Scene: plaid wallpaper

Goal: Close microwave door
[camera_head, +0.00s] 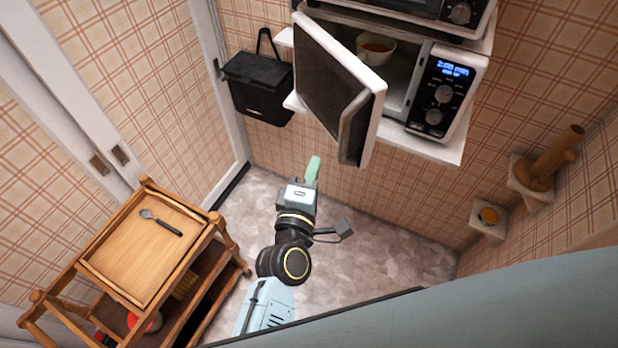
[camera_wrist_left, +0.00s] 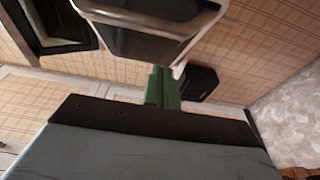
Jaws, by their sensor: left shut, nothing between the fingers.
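The microwave (camera_head: 447,88) sits on a wall shelf with its door (camera_head: 331,78) swung wide open toward me. A cup (camera_head: 375,48) with brown liquid is inside. My left gripper (camera_head: 313,166) has green fingers, shut and empty, and is below and left of the door's free lower corner in the head view. In the left wrist view the green fingers (camera_wrist_left: 162,84) are together, just below the door's edge (camera_wrist_left: 150,38). I cannot tell whether they touch the door. My right gripper is not in view.
A black bag (camera_head: 259,85) hangs on the wall left of the door. A wooden cart (camera_head: 140,245) with a spoon (camera_head: 160,222) on top stands at the lower left. Small wall shelves (camera_head: 488,222) are at the right. The floor between is clear.

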